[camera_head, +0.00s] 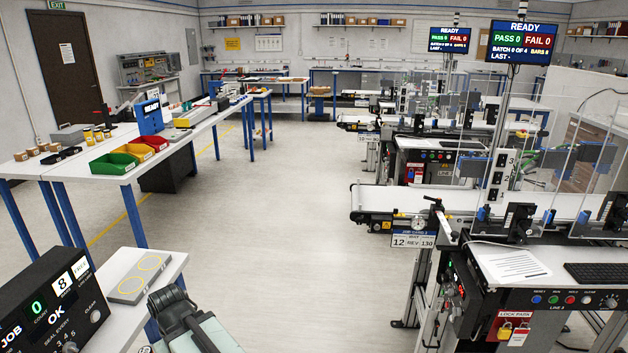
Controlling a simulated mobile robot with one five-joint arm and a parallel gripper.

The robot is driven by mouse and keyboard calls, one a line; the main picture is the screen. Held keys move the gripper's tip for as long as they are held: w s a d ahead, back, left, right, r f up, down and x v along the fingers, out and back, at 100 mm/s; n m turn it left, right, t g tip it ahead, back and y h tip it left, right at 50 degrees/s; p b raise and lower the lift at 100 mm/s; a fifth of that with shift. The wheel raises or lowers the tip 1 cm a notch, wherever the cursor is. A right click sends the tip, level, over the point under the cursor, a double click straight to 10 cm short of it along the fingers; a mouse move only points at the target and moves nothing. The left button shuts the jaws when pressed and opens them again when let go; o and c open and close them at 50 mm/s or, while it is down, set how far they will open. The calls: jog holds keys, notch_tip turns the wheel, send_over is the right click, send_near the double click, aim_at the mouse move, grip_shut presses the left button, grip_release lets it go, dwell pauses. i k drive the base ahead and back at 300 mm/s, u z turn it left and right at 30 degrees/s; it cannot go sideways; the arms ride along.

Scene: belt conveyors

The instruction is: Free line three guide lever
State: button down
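The nearest belt conveyor (400,197) runs to the right from mid-picture. A small black lever or knob (434,201) stands at its near side, beside a round dial (417,222); I cannot tell whether this is the guide lever. Below it hangs a job card (412,240) reading 12 and 130. The line number on the near control panel (570,299) is too small to read surely. A red lock park board (512,328) on the cabinet front carries padlocks. Part of my dark and pale arm shows at the bottom; no gripper fingers are visible.
More conveyors (362,124) stand farther back at right. White tables with coloured bins (114,163) stand at left. The middle floor (280,230) is clear.

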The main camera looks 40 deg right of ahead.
aim_at(438, 201)
jog(key=z, duration=1.1)
jog(key=i, duration=0.45)
jog(key=u, duration=0.6)
